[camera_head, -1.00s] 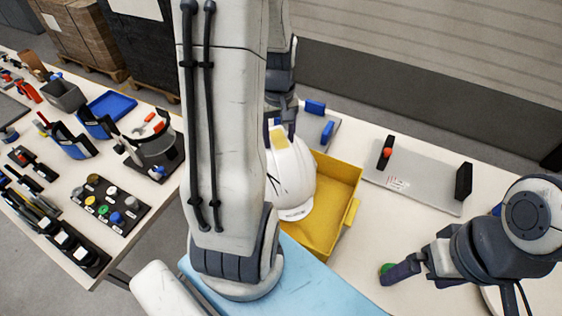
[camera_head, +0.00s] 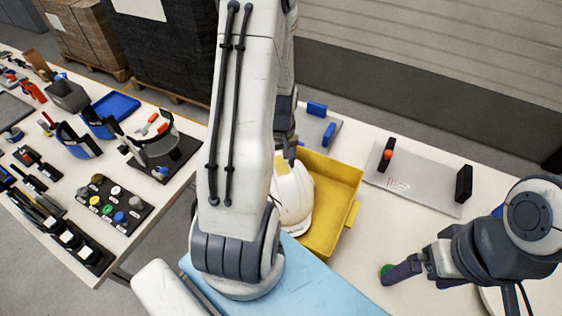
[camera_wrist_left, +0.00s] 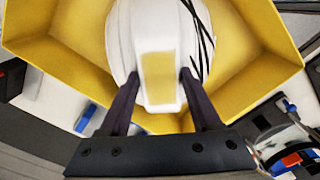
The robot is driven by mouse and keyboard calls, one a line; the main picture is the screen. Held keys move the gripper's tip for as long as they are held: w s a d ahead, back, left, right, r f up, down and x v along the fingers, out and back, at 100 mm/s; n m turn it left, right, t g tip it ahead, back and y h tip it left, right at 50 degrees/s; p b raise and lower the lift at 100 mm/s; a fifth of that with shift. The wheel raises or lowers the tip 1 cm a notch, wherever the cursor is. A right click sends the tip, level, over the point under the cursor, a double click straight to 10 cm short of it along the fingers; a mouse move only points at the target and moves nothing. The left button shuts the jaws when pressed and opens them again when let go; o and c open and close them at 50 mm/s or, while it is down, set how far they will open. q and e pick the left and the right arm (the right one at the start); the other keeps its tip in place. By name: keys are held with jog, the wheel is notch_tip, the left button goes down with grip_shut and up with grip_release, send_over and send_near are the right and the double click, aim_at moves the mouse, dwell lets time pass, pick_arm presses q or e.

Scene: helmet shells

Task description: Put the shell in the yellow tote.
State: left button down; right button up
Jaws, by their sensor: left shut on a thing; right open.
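The white helmet shell (camera_head: 293,197) has a yellow patch on top and dark straps on one side. My left gripper (camera_wrist_left: 160,82) is shut on the shell, with its fingers on both sides of the yellow patch. In the left wrist view the shell (camera_wrist_left: 120,45) is over the yellow tote (camera_wrist_left: 245,85), with tote walls around it. In the head view the yellow tote (camera_head: 338,178) stands beside and behind the shell, and my left arm hides part of both. I cannot tell whether the shell touches the tote floor. My right gripper (camera_head: 389,275) is open at the lower right, away from the shell.
A grey plate with black end blocks (camera_head: 420,182) lies right of the tote. A blue mat (camera_head: 320,285) lies in front. A second table (camera_head: 150,215) at left holds several parts and tools.

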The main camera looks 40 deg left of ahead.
pick_arm(q)
jog(key=shift+f, duration=0.2)
jog(key=shift+c, duration=0.5)
grip_release()
jog(key=shift+r, duration=0.15)
jog(key=shift+r, duration=0.2)
notch_tip(320, 180, up, 12)
jog(key=b, duration=0.1)
jog(key=shift+b, duration=0.35)
jog(key=shift+f, duration=0.2)
